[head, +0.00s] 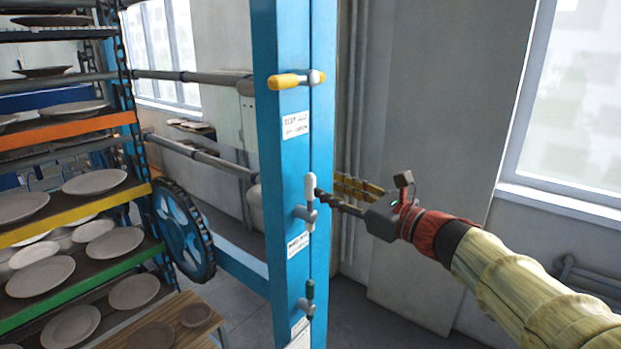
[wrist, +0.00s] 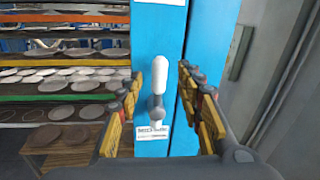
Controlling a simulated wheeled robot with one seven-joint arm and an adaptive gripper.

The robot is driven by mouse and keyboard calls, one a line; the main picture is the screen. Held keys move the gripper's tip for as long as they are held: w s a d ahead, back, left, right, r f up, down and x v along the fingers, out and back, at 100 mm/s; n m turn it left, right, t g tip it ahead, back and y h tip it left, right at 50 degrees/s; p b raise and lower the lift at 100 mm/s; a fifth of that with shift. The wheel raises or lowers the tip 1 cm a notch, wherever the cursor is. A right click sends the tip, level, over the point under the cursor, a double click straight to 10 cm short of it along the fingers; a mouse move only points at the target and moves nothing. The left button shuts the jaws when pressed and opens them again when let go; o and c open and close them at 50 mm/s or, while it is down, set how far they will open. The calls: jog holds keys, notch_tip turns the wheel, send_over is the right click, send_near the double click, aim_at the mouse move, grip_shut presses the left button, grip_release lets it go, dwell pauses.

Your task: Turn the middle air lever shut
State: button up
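The middle air lever (head: 310,188) is a white handle on a grey pivot, mounted on the blue post (head: 291,150) and pointing straight up. In the wrist view the white lever (wrist: 157,75) stands upright between the yellow-padded fingers, nearer the left one. My gripper (head: 328,185) is open, to the right of the lever with its fingertips close to the handle. The wrist view also shows my gripper (wrist: 172,75) with a clear gap between the fingers. I cannot tell whether a finger touches the lever.
A yellow lever (head: 297,80) lies horizontal above, and a green lever (head: 310,290) stands upright below. White labels sit on the post. To the left, a rack of plates (head: 40,275) and a blue chain wheel (head: 185,230) stand behind the post. A grey wall is at right.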

aim_at(314, 181)
jog(key=shift+m, duration=0.7)
jog(key=p+x, duration=0.1)
jog(key=x, duration=0.6)
jog(key=shift+w+a, duration=0.25)
jog(key=shift+w, duration=0.05)
jog(key=shift+c, duration=0.5)
jog(key=c, duration=0.7)
grip_shut()
